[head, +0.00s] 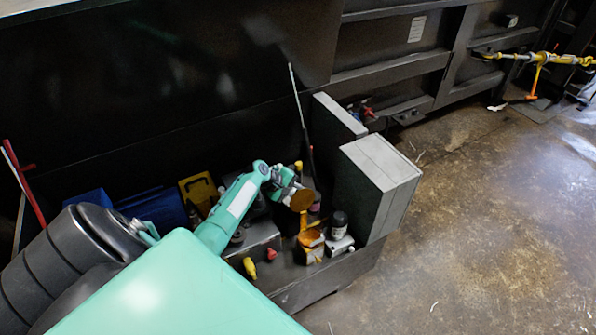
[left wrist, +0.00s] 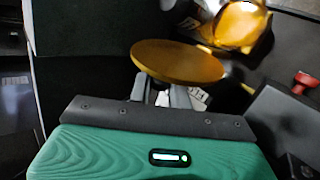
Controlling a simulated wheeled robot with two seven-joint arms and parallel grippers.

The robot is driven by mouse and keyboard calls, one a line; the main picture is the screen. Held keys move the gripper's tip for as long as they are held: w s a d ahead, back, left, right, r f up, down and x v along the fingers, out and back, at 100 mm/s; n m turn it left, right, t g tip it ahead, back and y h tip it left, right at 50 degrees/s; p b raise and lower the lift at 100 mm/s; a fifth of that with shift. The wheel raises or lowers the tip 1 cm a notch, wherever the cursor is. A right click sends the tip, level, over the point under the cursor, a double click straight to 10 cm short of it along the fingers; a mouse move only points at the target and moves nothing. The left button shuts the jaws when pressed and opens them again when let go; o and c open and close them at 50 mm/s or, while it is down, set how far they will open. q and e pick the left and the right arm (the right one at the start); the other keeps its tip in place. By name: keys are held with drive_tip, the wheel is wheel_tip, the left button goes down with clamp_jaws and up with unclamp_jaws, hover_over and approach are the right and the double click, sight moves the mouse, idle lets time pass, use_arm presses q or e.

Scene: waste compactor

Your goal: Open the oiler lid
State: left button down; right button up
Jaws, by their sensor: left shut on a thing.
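The oiler (head: 312,241) is a small amber-yellow cup near the front right of the machinery bay, and it shows at the top of the left wrist view (left wrist: 243,22). The oiler lid (head: 302,200) is a round golden-brown disc, tilted and raised above the cup. In the left wrist view the lid (left wrist: 178,63) lies across the fingertips of my left gripper (left wrist: 163,93). The left gripper (head: 289,191) is shut on the lid's edge, and the disc hides part of the fingers. I cannot tell how lid and cup join. My right gripper is not in view.
A dark bottle with a white base (head: 339,224) stands right of the oiler. A tall grey box (head: 378,180) is further right. A yellow knob (head: 250,267) is in front. A thin rod (head: 299,100) rises behind.

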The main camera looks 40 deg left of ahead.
use_arm(q)
drive_tip(key=c, duration=1.4)
unclamp_jaws()
drive_tip(key=b+v, duration=0.1)
drive_tip(key=v, duration=1.2)
drive_tip(key=shift+s+a+r, duration=0.1)
drive_tip(key=shift+s+r, duration=0.15)
